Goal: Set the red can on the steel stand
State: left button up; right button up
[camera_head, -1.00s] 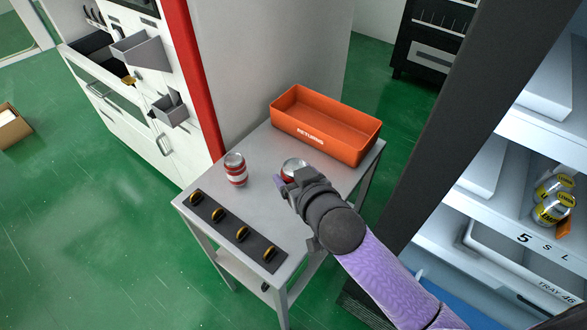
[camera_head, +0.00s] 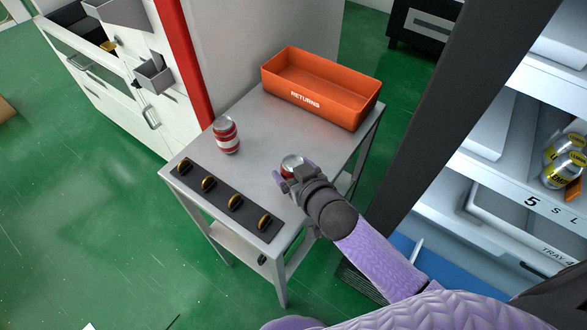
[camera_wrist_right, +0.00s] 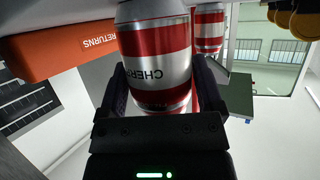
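The red can (camera_head: 291,163), banded red and silver, is in my right gripper (camera_head: 290,178) at the right front part of the steel stand's top (camera_head: 260,135). In the right wrist view the can (camera_wrist_right: 155,55) stands between the two fingers of my right gripper (camera_wrist_right: 162,85), which look closed on its sides; part of the word "CHERRY" shows. Its base is hidden in the head view, so I cannot tell whether it touches the top. A second red and silver can (camera_head: 226,136) stands upright at the stand's left; it also shows in the wrist view (camera_wrist_right: 209,28). My left gripper is not in view.
An orange bin marked RETURNS (camera_head: 322,88) sits at the stand's back. A dark strip with several yellow-and-black knobs (camera_head: 226,197) lies along the front left edge. A shelf unit with yellow cans (camera_head: 565,160) stands at the right. The middle of the top is clear.

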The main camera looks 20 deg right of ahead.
jog(key=shift+o, duration=0.6)
jog(key=shift+r, duration=0.3)
jog(key=p+v, duration=0.4)
jog(key=v, duration=0.7)
jog(key=s+d+f+g+h, duration=0.1)
jog(key=s+d+f+g, duration=0.15)
jog(key=s+f, duration=0.45)
jog(key=s+d+f+g+h, duration=0.15)
jog(key=f+g, duration=0.25)
jog(key=f, duration=0.7)
jog(key=s+f+g, duration=0.3)
jog(key=s+f, duration=0.2)
jog(key=s, duration=0.4)
jog(key=s+f+g, duration=0.3)
jog(key=s+f, duration=0.2)
jog(key=s, duration=0.5)
jog(key=shift+s+d, duration=0.3)
jog(key=shift+d, duration=0.05)
jog(key=shift+n, duration=0.3)
